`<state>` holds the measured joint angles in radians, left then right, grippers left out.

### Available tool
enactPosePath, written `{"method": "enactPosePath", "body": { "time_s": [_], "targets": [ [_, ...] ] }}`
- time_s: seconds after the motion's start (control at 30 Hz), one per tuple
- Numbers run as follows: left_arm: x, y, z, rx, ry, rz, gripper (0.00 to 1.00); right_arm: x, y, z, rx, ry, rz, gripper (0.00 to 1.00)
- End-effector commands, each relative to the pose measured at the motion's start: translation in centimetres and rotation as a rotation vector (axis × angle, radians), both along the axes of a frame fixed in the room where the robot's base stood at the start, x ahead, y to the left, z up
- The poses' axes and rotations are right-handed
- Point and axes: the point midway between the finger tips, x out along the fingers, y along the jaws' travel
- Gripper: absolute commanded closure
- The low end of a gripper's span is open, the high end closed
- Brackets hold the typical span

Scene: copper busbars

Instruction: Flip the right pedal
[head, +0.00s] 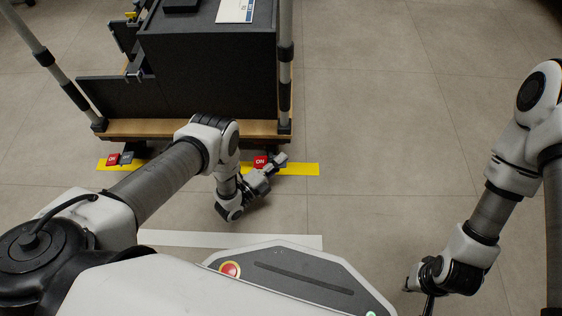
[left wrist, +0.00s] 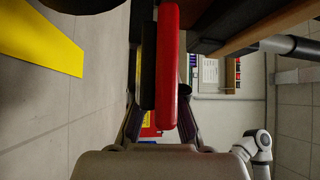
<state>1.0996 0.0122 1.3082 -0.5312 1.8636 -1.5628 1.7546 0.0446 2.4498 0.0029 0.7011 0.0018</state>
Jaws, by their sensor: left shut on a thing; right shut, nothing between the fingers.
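The right pedal (head: 261,161) has a red face marked ON and sits by the yellow floor strip, under the front of the cart. In the left wrist view its red part (left wrist: 169,60) and a black part (left wrist: 148,65) lie side by side between my fingers. My left gripper (head: 271,171) is shut on this pedal; its fingers (left wrist: 160,125) flank both parts. The gripper partly hides the pedal in the head view. My right gripper (head: 428,301) is shut and empty, low at the lower right, far from the pedals.
The left pedal (head: 113,159), red with a grey part beside it, sits at the strip's left end. The dark cart (head: 205,75) with a wooden base edge (head: 150,128) stands behind the pedals, with grey posts at its sides. A white floor line (head: 180,238) lies nearer.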

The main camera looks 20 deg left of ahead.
Motion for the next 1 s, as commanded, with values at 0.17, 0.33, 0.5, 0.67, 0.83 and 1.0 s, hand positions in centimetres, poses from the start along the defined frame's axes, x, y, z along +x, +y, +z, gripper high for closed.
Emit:
{"method": "enactPosePath", "body": {
  "time_s": [0.17,0.33,0.5,0.67,0.83,1.0],
  "targets": [
    [-0.01,0.17,0.26,-0.09,-0.026,0.0,1.0,0.0,-0.01,-0.23,0.0,0.0,-0.001,1.0],
    [0.0,0.19,0.28,-0.088,-0.025,0.0,1.0,0.01,-0.01,-0.21,0.0,0.0,-0.001,1.0],
    [-0.01,0.19,0.26,-0.087,-0.024,0.0,0.67,0.01,-0.01,-0.21,0.0,0.0,-0.001,1.0],
    [-0.02,0.18,0.25,-0.086,-0.025,0.0,0.67,0.01,-0.01,-0.21,0.0,0.0,-0.001,1.0],
    [-0.04,0.18,0.25,-0.085,-0.024,0.0,0.67,0.01,-0.01,-0.2,0.0,0.0,-0.001,1.0],
    [0.0,0.12,0.25,-0.057,-0.015,0.001,0.67,0.01,-0.01,-0.08,0.0,0.0,-0.001,1.0]
  ]
}}
